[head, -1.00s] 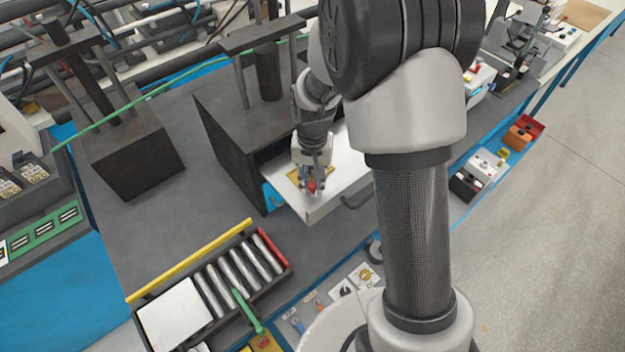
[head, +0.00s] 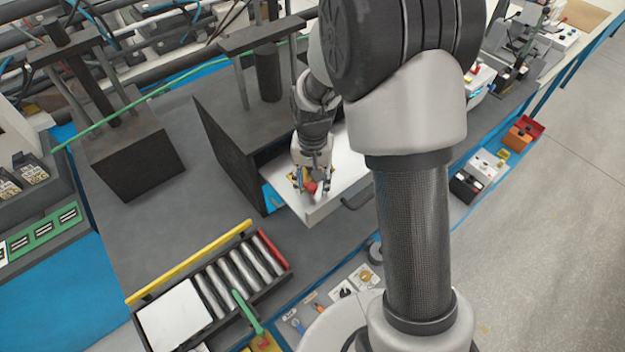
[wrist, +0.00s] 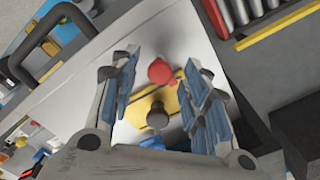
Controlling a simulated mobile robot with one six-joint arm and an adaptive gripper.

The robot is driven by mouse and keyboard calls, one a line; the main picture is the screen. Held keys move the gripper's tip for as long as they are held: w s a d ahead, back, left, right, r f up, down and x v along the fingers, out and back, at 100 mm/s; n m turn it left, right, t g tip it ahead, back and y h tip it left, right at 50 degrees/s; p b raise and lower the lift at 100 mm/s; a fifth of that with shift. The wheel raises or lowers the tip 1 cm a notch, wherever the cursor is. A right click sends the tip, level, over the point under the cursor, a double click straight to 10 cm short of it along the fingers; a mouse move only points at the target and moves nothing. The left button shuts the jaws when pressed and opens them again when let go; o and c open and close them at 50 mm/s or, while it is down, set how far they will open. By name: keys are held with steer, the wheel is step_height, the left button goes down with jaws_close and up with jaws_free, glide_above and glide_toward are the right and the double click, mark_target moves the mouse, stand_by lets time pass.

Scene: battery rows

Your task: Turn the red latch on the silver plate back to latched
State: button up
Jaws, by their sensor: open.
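A silver-white plate-like surface (head: 340,187) juts out from a dark block on the bench. The red latch (wrist: 163,71), a rounded red part with a short tail to its right, lies on this surface (wrist: 195,35) beside a yellow patch with a dark stripe (wrist: 145,103). The latch also shows as a small red spot in the head view (head: 310,187). My gripper (head: 314,192) is over it, pointing down. In the wrist view my gripper (wrist: 160,75) is open, with the latch between its spread fingers. I cannot tell whether a finger touches it.
A dark knob (wrist: 157,116) stands on the yellow patch, between the fingers. A dark handle (head: 357,197) is on the surface's front side. A tray of silver cells (head: 222,290) with a yellow bar (head: 190,260) and green lever (head: 247,312) lies at front left. Bench between is clear.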

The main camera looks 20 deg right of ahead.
mark_target(313, 185)
step_height(313, 185, up, 12)
stand_by(0.6)
stand_by(0.5)
